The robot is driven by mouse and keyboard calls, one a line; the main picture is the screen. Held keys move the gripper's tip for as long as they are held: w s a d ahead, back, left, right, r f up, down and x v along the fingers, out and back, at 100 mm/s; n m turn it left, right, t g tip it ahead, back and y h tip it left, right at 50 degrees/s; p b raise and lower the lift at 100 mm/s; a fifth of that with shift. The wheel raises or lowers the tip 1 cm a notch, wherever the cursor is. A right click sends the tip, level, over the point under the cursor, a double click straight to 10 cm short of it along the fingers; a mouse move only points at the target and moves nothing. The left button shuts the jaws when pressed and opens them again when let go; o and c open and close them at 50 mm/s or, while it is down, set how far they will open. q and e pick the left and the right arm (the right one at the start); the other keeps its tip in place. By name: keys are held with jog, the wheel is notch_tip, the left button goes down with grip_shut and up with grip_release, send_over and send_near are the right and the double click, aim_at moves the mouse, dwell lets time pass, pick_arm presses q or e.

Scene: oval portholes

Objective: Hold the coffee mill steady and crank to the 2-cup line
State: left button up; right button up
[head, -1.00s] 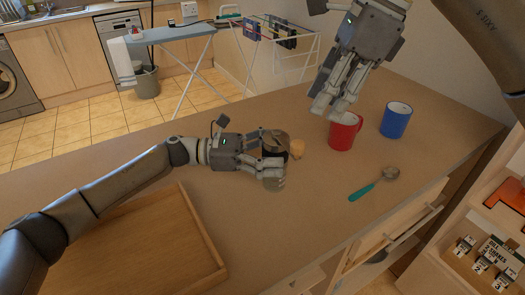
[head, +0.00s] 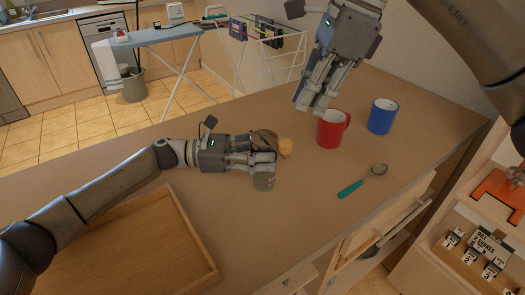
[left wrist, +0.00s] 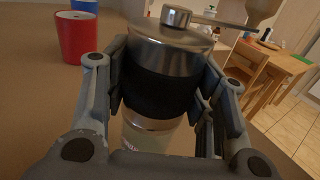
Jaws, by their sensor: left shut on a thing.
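The coffee mill (head: 264,183) stands on the counter with a clear lower part, a dark band and a metal lid. My left gripper (head: 262,164) is shut around its middle and hides much of it. In the left wrist view the mill (left wrist: 160,85) sits between the fingers (left wrist: 165,95), which press on the dark band. Its crank arm runs to the right from the lid's hub, and the pale wooden knob (head: 285,146) is at its end. My right gripper (head: 312,104) hangs above the counter by the red mug, away from the knob; its fingers look close together. I cannot read the 2-cup line.
A red mug (head: 332,129) and a blue mug (head: 382,116) stand to the right of the mill. A spoon with a teal handle (head: 350,189) lies in front of them. A wooden tray (head: 212,272) is at the front left. The counter between mill and spoon is clear.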

jog(key=shift+w+a+f+n, duration=0.2)
jog(key=shift+a+f+n, duration=0.1)
jog(key=shift+n, duration=0.2)
grip_shut()
notch_tip(320, 180, down, 10)
jog(key=w+n+h, duration=0.2)
jog(key=n+h, duration=0.1)
jog(key=n, duration=0.2)
jog(key=shift+w+r+h, duration=0.2)
jog(key=shift+w+h, duration=0.05)
jog(key=shift+h, duration=0.05)
dwell(0.9)
jog(key=shift+s+t, duration=0.1)
jog(key=shift+t, duration=0.8)
jog(key=shift+a, duration=0.1)
